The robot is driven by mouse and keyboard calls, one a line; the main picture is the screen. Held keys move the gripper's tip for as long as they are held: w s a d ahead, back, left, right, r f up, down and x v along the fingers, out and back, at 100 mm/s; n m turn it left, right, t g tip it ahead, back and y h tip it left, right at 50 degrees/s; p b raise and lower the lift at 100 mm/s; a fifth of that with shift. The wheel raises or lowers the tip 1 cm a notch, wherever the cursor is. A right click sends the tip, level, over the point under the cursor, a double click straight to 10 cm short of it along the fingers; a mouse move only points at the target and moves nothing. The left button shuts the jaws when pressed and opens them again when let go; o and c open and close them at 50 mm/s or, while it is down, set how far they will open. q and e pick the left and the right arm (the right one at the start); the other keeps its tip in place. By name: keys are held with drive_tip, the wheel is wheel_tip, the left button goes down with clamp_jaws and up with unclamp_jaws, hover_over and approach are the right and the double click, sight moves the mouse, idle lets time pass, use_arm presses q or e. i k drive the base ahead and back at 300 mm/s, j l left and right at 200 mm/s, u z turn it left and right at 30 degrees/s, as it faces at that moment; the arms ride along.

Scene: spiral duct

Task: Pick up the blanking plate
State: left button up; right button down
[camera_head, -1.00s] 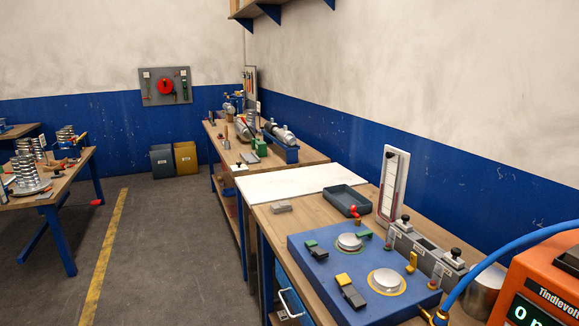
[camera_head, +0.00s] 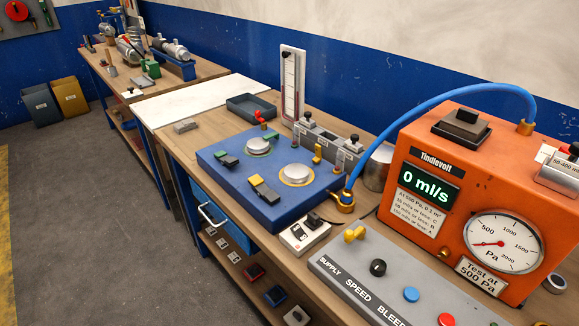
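I cannot tell for certain which thing is the blanking plate. A blue test block (camera_head: 225,160) on the bench carries two round silver discs. The rear disc (camera_head: 258,145) stands raised. The front disc (camera_head: 296,173) sits inside a yellowish ring. Neither of my grippers shows in the head view.
An orange tester (camera_head: 450,150) reading 0 ml/s stands at right, joined to the block by a blue hose (camera_head: 400,115). A grey control panel (camera_head: 390,285) lies in front of it. A dark tray (camera_head: 250,106) sits behind the block. Open floor (camera_head: 90,220) lies left.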

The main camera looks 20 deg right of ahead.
sight(295, 172)
drive_tip(key=i+j+z, duration=0.1)
drive_tip(key=z, duration=0.65)
